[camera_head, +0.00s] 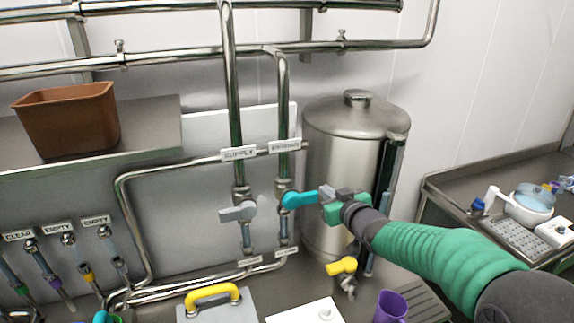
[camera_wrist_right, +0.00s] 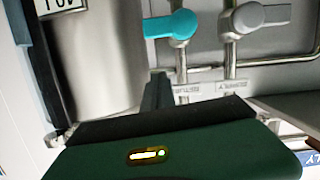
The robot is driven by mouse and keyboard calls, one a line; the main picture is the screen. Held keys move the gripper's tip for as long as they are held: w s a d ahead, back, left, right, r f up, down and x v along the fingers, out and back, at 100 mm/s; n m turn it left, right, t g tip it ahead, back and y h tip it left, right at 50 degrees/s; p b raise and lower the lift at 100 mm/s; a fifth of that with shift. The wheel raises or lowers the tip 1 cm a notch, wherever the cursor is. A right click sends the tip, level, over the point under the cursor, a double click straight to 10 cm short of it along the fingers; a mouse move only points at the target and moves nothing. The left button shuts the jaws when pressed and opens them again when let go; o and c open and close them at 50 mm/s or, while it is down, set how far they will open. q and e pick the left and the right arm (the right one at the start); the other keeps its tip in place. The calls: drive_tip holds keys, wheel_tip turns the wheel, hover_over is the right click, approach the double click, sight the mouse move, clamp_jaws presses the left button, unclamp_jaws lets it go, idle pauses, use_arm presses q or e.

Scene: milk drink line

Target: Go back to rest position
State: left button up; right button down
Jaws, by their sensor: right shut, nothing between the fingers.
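My right gripper (camera_head: 327,196) reaches in from the right at the pipework and is shut and empty. Its tip is close to the teal valve handle (camera_head: 299,200) in the head view; I cannot tell there whether they touch. In the right wrist view the dark fingers (camera_wrist_right: 158,88) point up towards the teal handle (camera_wrist_right: 168,25), with a gap showing between. A grey valve handle (camera_head: 238,212) is to the left on the supply pipe. It also shows in the right wrist view (camera_wrist_right: 258,15). My left gripper is not in view.
A steel tank (camera_head: 345,135) stands behind my right forearm, with a yellow tap handle (camera_head: 341,266) low in front. A purple cup (camera_head: 391,307), a white plate (camera_head: 305,311) and a yellow-handled box (camera_head: 215,306) are below. A brown bin (camera_head: 68,120) sits on the left shelf.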

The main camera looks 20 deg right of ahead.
drive_tip(key=s+a+f+g+b, duration=0.2)
drive_tip(key=s+f+g, duration=0.15)
drive_tip(key=f, duration=0.45)
drive_tip(key=s+a+f+g+b, duration=0.1)
drive_tip(key=s+a+f+g, duration=0.15)
drive_tip(key=s+f, duration=0.4)
drive_tip(key=s+a+f+g+b, duration=0.1)
drive_tip(key=s+a+f+g, duration=0.2)
drive_tip(key=s+f, duration=0.5)
drive_tip(key=s+a+f+m+g+b, duration=0.1)
drive_tip(key=s+a+f+g+b, duration=0.1)
drive_tip(key=s+f, duration=0.5)
drive_tip(key=s+a+g, duration=0.1)
drive_tip(key=s, duration=0.5)
drive_tip(key=shift+a+f+g, duration=0.3)
drive_tip(key=shift+a+f, duration=0.05)
drive_tip(key=shift+a, duration=0.05)
drive_tip(key=shift+d, duration=0.3)
drive_tip(key=shift+a, duration=0.2)
